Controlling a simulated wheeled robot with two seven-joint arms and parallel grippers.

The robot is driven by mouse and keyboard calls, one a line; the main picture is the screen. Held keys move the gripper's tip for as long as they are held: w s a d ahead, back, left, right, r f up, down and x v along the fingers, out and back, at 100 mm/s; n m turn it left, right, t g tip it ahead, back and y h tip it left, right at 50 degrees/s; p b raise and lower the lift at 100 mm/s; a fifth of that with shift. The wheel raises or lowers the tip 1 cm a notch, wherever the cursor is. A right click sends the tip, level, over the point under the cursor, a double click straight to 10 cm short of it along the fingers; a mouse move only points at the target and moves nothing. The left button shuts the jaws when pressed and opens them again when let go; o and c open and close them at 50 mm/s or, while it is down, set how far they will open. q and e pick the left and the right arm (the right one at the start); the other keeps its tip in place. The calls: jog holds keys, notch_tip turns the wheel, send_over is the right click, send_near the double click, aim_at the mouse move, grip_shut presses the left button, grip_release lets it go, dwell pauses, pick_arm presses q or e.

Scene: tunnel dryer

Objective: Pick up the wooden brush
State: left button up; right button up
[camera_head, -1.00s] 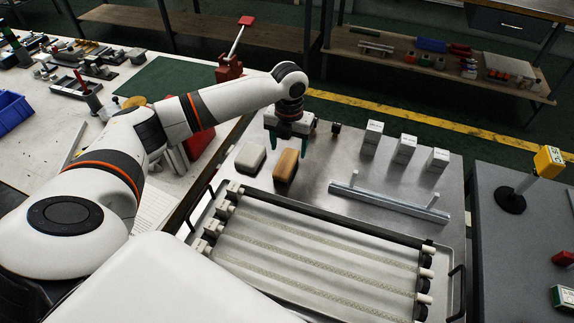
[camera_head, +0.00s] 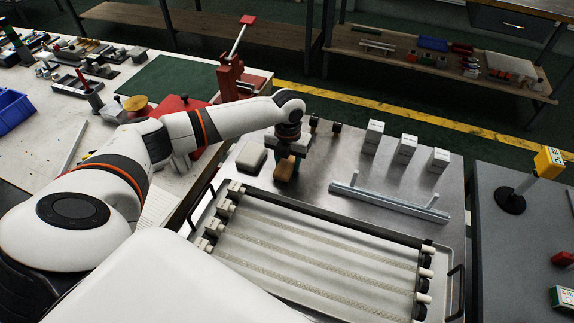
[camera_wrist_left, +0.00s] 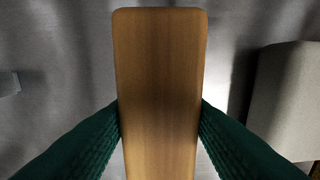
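The wooden brush (camera_head: 284,170) lies on the metal worktop, behind the roller tray. My left gripper (camera_head: 290,155) is lowered over it and hides part of it. In the left wrist view the brush (camera_wrist_left: 160,85) is a long brown wooden block. The green fingers of my left gripper (camera_wrist_left: 160,130) press against its two long sides with no visible gap. The underside of the brush is hidden. My right gripper is not in view.
A pale block (camera_head: 251,157) sits close to the left of the brush. The roller tray (camera_head: 330,225) is in front. A metal rail (camera_head: 388,203) and several white boxes (camera_head: 405,148) stand to the right. Two small dark pieces (camera_head: 336,128) are behind the gripper.

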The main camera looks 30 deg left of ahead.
aim_at(288, 160)
pick_arm(q)
jog(key=c, duration=0.5)
notch_tip(288, 160, up, 10)
jog(key=shift+r, duration=0.1)
jog(key=o, duration=0.5)
jog(key=c, duration=0.4)
jog(key=shift+d, duration=0.1)
